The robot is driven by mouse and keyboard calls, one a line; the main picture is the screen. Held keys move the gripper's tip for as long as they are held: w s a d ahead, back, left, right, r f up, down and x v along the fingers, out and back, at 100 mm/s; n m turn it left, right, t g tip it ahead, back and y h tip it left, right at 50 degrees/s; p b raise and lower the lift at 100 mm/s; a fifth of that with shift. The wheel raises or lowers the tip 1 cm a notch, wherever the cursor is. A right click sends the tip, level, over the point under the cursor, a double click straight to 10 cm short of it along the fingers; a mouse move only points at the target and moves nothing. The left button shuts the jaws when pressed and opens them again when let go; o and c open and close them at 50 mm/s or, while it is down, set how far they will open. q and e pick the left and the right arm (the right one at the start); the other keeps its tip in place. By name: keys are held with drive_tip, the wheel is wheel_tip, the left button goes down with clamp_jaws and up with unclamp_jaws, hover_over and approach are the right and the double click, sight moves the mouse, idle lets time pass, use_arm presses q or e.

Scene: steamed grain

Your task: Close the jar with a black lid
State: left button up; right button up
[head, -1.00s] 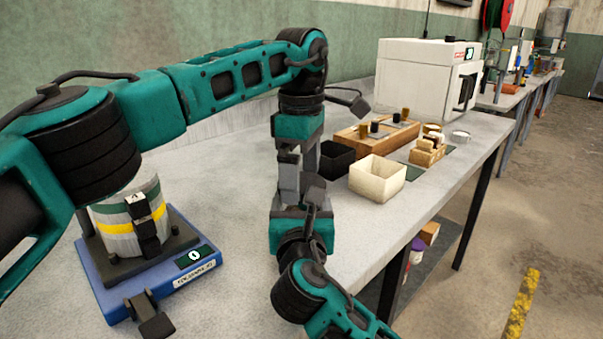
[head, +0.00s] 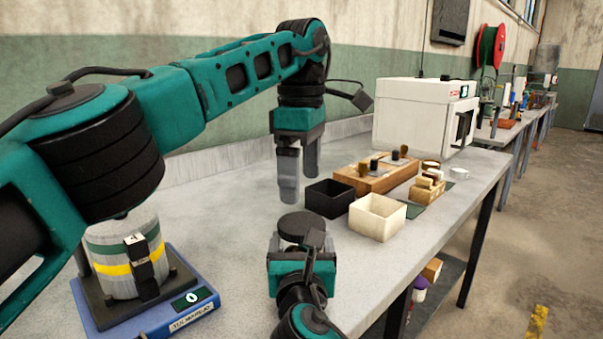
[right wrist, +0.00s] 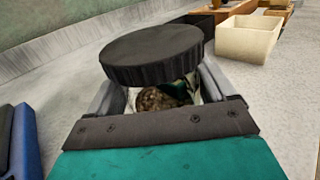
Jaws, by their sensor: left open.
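The black lid (head: 301,225) is a round ribbed disc on top of the jar, close to my right gripper (head: 302,252). It also shows in the right wrist view (right wrist: 152,55). Below it, the jar (right wrist: 158,98) with brown contents sits between the right fingers, which look shut on it. Most of the jar is hidden by the lid and wrist; I cannot tell whether the lid is fully seated. My left gripper (head: 289,198) is open and empty, pointing down above and behind the lid, apart from it.
A black box (head: 330,197) and a cream box (head: 377,217) stand right of the left gripper. Behind them are a wooden block (head: 378,177) with weights and a white oven (head: 410,112). A blue scale (head: 190,312) bearing a striped container (head: 125,265) is at left.

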drive_tip(key=shift+o, duration=1.3)
drive_tip(key=s+p, duration=0.2)
drive_tip(key=s, duration=0.9)
drive_tip(key=shift+s, duration=0.35)
use_arm(q)
drive_tip(key=shift+r, duration=1.25)
use_arm(e)
drive_tip(key=shift+s, duration=0.65)
